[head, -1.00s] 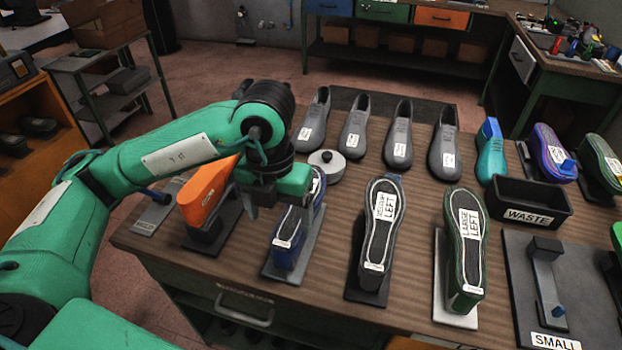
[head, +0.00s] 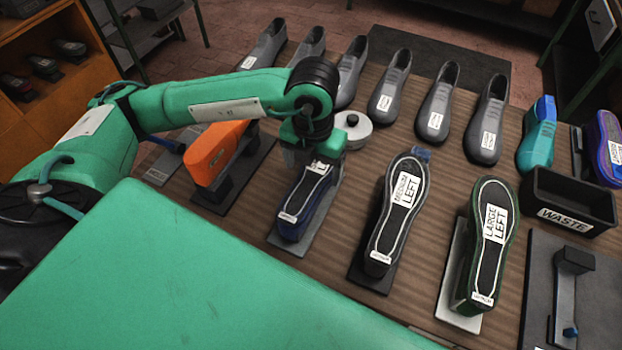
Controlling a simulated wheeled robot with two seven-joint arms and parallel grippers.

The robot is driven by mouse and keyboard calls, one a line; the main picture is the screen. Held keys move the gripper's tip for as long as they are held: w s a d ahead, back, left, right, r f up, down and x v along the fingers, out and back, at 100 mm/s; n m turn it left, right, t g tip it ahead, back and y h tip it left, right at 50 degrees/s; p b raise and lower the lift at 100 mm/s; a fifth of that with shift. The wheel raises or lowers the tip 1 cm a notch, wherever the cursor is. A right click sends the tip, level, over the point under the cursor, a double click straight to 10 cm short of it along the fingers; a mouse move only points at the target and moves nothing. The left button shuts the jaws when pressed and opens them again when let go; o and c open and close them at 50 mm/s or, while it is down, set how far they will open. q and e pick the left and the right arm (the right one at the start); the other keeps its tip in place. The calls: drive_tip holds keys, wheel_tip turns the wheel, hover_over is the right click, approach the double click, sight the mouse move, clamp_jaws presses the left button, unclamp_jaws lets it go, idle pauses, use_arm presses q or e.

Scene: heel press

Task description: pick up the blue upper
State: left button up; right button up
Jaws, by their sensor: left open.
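The blue upper (head: 294,225) sits sole up on a stand with a grey base plate, left of the middle. Its dark sole has a white outline and a white tag at the near end. My left gripper (head: 313,168) is at the far end of this upper, pointing down, with its fingers apart on either side of it. I cannot tell whether the fingers touch it. The gripper hides part of the far end and its label. My right gripper is not in view.
An orange form (head: 217,152) stands close on the left. The medium left (head: 398,212) and large left (head: 487,243) uppers stand on the right. A round white-lidded pot (head: 353,131) is just behind the gripper. Grey shoes (head: 438,103) line the back; a black waste bin (head: 568,204) is at right.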

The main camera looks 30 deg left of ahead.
sight(310, 177)
use_arm(q)
drive_tip(key=shift+s+a+f+p, duration=0.1)
drive_tip(key=shift+f+p, duration=0.4)
drive_tip(key=shift+f, duration=0.1)
wheel_tip(310, 177, down, 4)
drive_tip(key=shift+a+r+p, duration=0.15)
drive_tip(key=shift+r+p, duration=0.05)
drive_tip(key=shift+p, duration=0.45)
drive_tip(key=shift+f, duration=0.3)
drive_tip(key=c, duration=1.1)
drive_tip(key=shift+o, duration=0.2)
drive_tip(key=shift+r, duration=0.1)
